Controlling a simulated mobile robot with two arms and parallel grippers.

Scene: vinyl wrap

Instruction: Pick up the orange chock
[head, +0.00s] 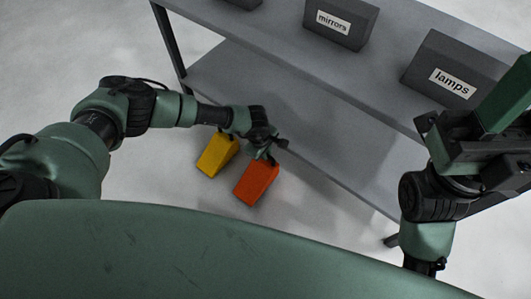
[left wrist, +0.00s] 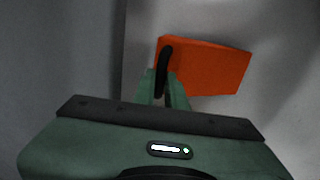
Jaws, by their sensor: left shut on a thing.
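The orange chock (head: 257,184) is a wedge-shaped block below the front edge of the grey shelf unit. My left gripper (head: 268,154) is at its upper end, with the jaws shut on it. In the left wrist view the orange chock (left wrist: 212,68) lies beyond the gripper, and a dark fingertip (left wrist: 165,54) crosses its left end. The far finger is mostly hidden. I cannot tell whether the chock touches the floor. Parts of my right arm show at the right of the head view, but I make out no right fingertips.
A yellow chock (head: 216,156) lies just left of the orange one. The grey shelf unit (head: 345,95) stands close behind, with a mirrors bin (head: 345,17) and a lamps bin (head: 454,65) on top. A shelf leg (head: 390,241) stands at lower right. Floor at left is clear.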

